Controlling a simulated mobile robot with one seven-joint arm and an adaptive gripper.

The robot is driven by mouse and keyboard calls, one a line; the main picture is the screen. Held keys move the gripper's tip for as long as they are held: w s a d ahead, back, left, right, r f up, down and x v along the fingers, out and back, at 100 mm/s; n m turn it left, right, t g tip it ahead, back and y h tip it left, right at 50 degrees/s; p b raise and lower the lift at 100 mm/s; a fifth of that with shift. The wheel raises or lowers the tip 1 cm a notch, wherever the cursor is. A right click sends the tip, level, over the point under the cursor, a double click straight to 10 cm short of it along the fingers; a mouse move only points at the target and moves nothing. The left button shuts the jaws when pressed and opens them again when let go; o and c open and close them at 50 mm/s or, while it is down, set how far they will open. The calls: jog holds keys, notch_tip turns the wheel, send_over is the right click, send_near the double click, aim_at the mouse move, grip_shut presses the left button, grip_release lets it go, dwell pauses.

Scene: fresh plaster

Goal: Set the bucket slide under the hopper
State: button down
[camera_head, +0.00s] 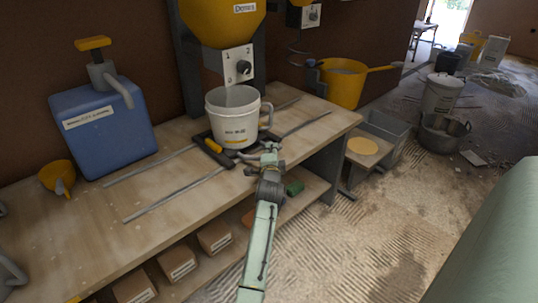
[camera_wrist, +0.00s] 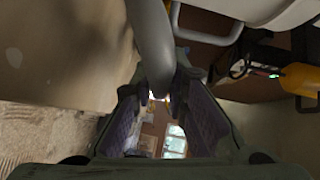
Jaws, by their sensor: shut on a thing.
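A white bucket (camera_head: 228,128) with a grey side handle stands upright on the dark bucket slide (camera_head: 203,142), which has a yellow part at its left. The slide sits on the workbench between two thin metal rails. The yellow hopper (camera_head: 215,22) is above, with its grey outlet box (camera_head: 228,66) over the back of the bucket; exact alignment cannot be told. My gripper (camera_head: 268,158) is at the front right of the slide. In the wrist view my gripper (camera_wrist: 160,95) is shut on a thick grey bar (camera_wrist: 152,45), seemingly the slide's handle. The bucket (camera_wrist: 265,10) shows at upper right.
A blue container (camera_head: 100,130) and a yellow funnel (camera_head: 57,177) stand on the workbench (camera_head: 95,215) at left. Boxes sit on the shelf below.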

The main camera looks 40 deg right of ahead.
jog(key=c, duration=1.6)
grip_release()
jog(key=shift+o, duration=0.2)
jog(key=v, duration=1.2)
